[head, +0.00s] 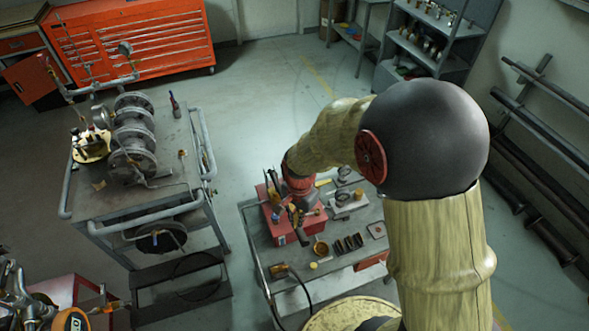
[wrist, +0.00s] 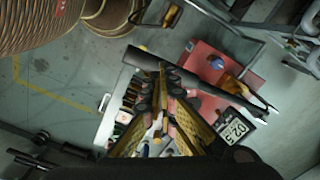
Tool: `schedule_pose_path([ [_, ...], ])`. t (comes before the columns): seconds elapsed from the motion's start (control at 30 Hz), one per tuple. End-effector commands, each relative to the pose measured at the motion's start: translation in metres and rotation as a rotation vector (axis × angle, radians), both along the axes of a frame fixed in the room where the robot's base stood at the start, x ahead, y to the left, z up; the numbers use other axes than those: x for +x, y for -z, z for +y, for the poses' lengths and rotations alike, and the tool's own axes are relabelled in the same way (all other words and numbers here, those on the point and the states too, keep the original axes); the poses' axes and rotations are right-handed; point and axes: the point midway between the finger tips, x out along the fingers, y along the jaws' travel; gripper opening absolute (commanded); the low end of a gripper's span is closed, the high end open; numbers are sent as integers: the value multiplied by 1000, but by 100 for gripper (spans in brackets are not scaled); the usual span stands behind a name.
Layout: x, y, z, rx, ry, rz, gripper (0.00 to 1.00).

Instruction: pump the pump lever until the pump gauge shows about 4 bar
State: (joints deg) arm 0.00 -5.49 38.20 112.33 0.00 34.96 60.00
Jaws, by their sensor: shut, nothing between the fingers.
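The red pump unit (head: 284,232) sits on the grey cart at centre; its red body also shows in the wrist view (wrist: 208,62). A dark bar (wrist: 205,88), which looks like the pump lever, runs diagonally across the wrist view. My gripper (head: 291,207) is over the red unit in the head view. In the wrist view my gripper (wrist: 163,78) is shut and empty, its fingertips overlapping the bar; I cannot tell whether they touch it. A small dark display (wrist: 236,127) on the right seems to read 02.5, tilted; I cannot tell whether it is the pump gauge.
A second cart (head: 185,190) with grey pipework and flanges stands to the left. Open floor (head: 270,110) lies behind the carts.

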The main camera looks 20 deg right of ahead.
Motion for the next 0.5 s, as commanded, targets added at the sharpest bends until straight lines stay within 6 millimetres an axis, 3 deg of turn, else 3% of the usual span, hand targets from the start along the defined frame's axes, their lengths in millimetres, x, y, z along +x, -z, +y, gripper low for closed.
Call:
schedule_pose_path([
  [0.17, 0, 1, 0, 0, 0, 0, 0],
  [0.5, 0, 22, 0, 0, 0, 0, 0],
])
